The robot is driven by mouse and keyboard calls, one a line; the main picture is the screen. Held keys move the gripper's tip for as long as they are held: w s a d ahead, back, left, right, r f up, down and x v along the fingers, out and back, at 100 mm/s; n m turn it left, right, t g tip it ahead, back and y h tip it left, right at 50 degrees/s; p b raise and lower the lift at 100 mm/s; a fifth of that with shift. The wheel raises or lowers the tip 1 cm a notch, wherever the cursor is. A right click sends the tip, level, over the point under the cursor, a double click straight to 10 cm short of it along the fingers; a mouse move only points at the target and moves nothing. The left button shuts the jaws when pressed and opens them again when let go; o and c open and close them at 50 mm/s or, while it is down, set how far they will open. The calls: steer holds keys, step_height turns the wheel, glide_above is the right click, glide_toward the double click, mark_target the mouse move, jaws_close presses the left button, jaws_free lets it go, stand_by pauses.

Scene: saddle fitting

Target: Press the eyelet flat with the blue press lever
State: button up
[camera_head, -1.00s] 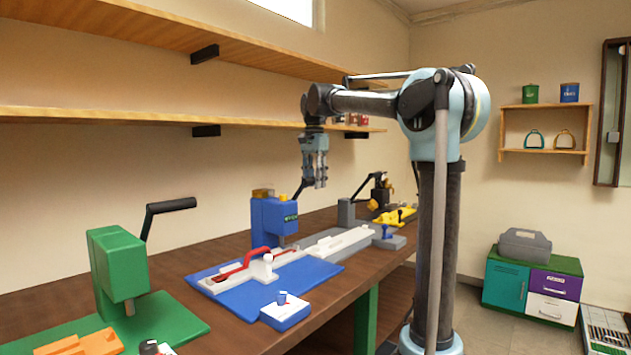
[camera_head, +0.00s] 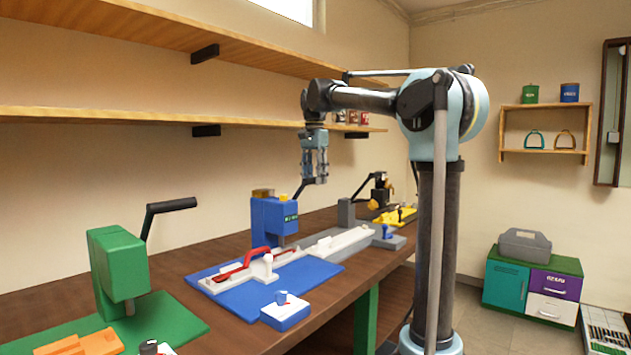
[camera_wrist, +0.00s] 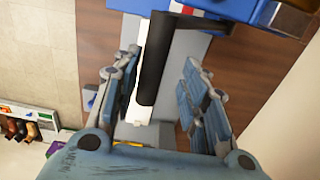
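The blue press (camera_head: 272,217) stands on the bench at the back of a blue mat. Its black lever (camera_head: 302,188) rises behind it toward my gripper (camera_head: 315,180). In the wrist view the lever's black grip (camera_wrist: 154,58) lies between the spread fingers of my gripper (camera_wrist: 162,72), with gaps on both sides. My gripper is open and does not visibly touch the lever. A red strap (camera_head: 243,262) lies on a white holder (camera_head: 217,285) that reaches under the press. The eyelet is too small or hidden to make out.
A green press (camera_head: 118,262) with its own black lever stands at the left. A small blue-and-white block (camera_head: 285,312) sits at the mat's front edge. A shelf (camera_head: 180,116) runs along the wall above.

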steer(key=shift+r, duration=2.4)
steer(key=shift+s, duration=0.15)
